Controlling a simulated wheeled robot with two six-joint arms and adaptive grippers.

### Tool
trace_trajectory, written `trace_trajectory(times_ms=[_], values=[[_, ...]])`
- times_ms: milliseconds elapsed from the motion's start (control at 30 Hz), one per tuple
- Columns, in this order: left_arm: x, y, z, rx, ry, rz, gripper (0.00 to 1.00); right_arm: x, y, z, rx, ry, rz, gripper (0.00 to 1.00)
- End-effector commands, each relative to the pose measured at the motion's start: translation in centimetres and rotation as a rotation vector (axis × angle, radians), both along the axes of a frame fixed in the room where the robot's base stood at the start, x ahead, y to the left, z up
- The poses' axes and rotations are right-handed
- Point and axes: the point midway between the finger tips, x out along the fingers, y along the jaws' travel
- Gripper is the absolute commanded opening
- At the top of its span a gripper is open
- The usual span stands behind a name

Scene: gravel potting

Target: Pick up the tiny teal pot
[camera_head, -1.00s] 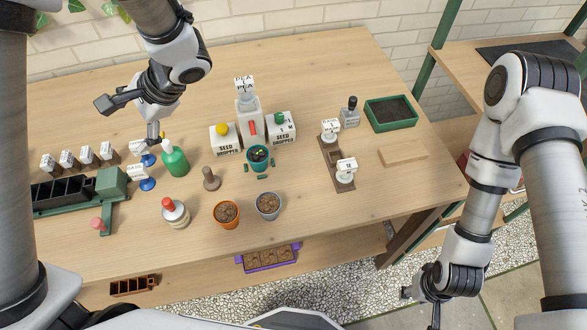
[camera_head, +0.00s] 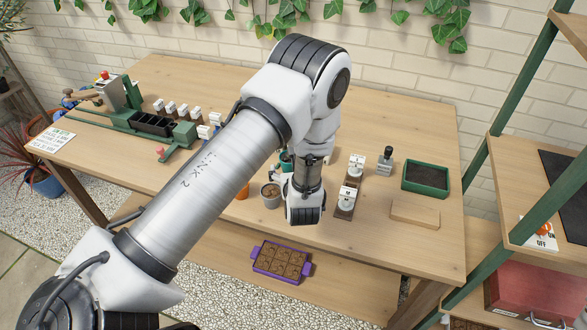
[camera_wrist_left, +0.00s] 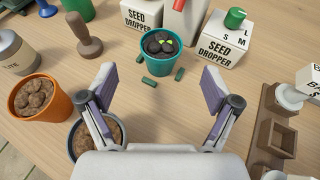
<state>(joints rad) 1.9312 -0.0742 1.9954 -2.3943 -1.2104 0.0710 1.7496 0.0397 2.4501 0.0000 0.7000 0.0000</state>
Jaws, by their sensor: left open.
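The tiny teal pot (camera_wrist_left: 162,58) stands upright on the table at the upper middle of the left wrist view. It holds dark rounded pieces and a small yellow-green bit. My left gripper (camera_wrist_left: 160,80) is open and empty, its two fingers apart on the near side of the pot, left and right of it. The fingers do not touch the pot. In the head view my left arm covers most of the pot and hides the fingertips. My right gripper is out of view.
Small green pieces (camera_wrist_left: 149,83) lie by the pot. Seed droppers (camera_wrist_left: 226,42) stand behind it. An orange pot (camera_wrist_left: 40,100) and a grey pot (camera_head: 270,195) stand nearer, and a wooden stamp (camera_wrist_left: 89,40) is left. A wooden holder (camera_wrist_left: 275,137) is right. A green tray (camera_head: 427,178) is farther right.

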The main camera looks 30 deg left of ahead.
Motion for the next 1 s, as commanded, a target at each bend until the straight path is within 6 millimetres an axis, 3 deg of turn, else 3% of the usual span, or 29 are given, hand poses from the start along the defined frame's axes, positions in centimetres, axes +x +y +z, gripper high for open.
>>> trace_trajectory(times_ms=[500, 733, 900, 933, 1000], values=[[5.3, 4.1, -3.1, -0.001, 0.002, 0.004, 0.89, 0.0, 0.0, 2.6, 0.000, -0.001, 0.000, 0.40], [5.5, 4.2, -3.4, 0.000, 0.004, 0.001, 0.89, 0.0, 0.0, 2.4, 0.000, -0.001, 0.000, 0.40], [5.5, 4.2, -3.4, -0.001, 0.003, 0.001, 0.28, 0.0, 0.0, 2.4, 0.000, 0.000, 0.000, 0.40], [5.5, 4.2, -3.4, -0.001, 0.003, 0.001, 0.21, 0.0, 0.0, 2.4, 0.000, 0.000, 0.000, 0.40], [5.5, 4.2, -3.4, 0.000, 0.004, 0.002, 0.21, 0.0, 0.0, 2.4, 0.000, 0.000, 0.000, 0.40]])
